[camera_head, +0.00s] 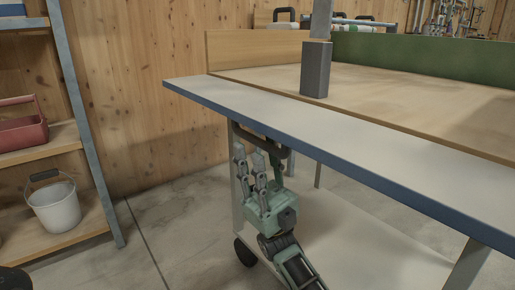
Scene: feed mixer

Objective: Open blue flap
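A long panel with a pale grey top and a blue edge (300,134) runs from the upper left to the right side; it is the only large blue part I see. It lies flat, like a tabletop. A dark curved handle (246,135) hangs under its edge near the left end. My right gripper (265,158) points up at this handle from below. Its fingers are straight and spread, with their tips at the handle. The gripper looks open; whether the fingers touch the handle I cannot tell. My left gripper is not in view.
A grey post (316,69) stands on the wooden board (405,98) behind the panel. A green wall (420,53) borders the board at the back. On the left, a shelf holds a red toolbox (22,132) and a white bucket (55,207). Concrete floor (180,220) between is clear.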

